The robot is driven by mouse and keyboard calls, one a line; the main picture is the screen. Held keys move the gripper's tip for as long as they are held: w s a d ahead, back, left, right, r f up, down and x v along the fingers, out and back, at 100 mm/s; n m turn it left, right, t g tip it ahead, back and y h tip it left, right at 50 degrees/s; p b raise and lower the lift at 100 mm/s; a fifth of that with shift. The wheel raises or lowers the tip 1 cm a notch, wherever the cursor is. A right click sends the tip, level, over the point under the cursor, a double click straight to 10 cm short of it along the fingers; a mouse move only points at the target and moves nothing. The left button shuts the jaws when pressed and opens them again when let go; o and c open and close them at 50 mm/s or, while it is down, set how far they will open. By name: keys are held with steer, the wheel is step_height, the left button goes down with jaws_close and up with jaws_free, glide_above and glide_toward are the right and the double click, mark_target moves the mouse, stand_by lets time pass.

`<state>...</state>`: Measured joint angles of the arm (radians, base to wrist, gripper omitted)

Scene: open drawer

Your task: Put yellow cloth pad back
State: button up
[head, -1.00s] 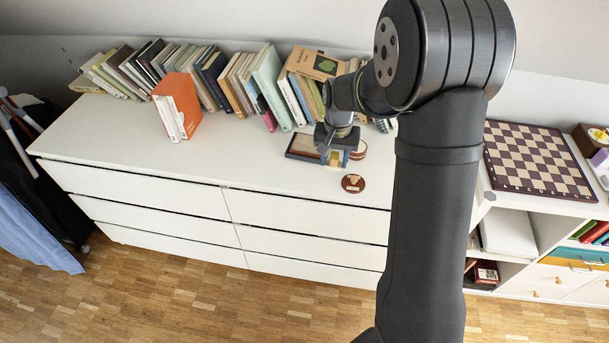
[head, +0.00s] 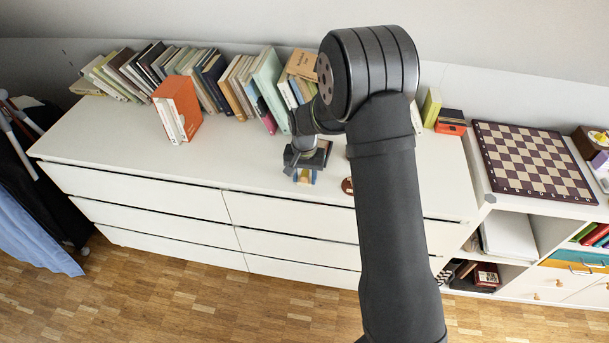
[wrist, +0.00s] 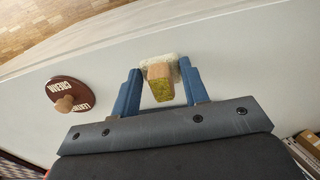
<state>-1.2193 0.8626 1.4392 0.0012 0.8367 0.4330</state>
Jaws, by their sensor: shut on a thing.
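My gripper (wrist: 160,88) has two blue fingers, shut on a small block-shaped pad between them in the wrist view. The pad (wrist: 160,90) has a yellow face, a tan wood-like body and a pale, fuzzy far end. In the head view my gripper (head: 304,177) is over the dresser top near its front edge, and the pad is too small there to tell clearly. Whether the pad touches the dresser top, I cannot tell.
A round brown leather cream lid with a knob (wrist: 71,95) lies beside the gripper; my arm partly hides it in the head view. Books (head: 265,85) line the back of the dresser, with an orange box (head: 177,105) in front. The dresser's left top (head: 110,140) is clear.

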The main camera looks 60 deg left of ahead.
mark_target(305, 175)
steer(key=shift+f, duration=0.1)
steer(key=o, duration=0.9)
step_height(305, 175, up, 12)
steer(key=shift+r, duration=0.1)
step_height(305, 175, down, 13)
steer(key=shift+r, duration=2.3)
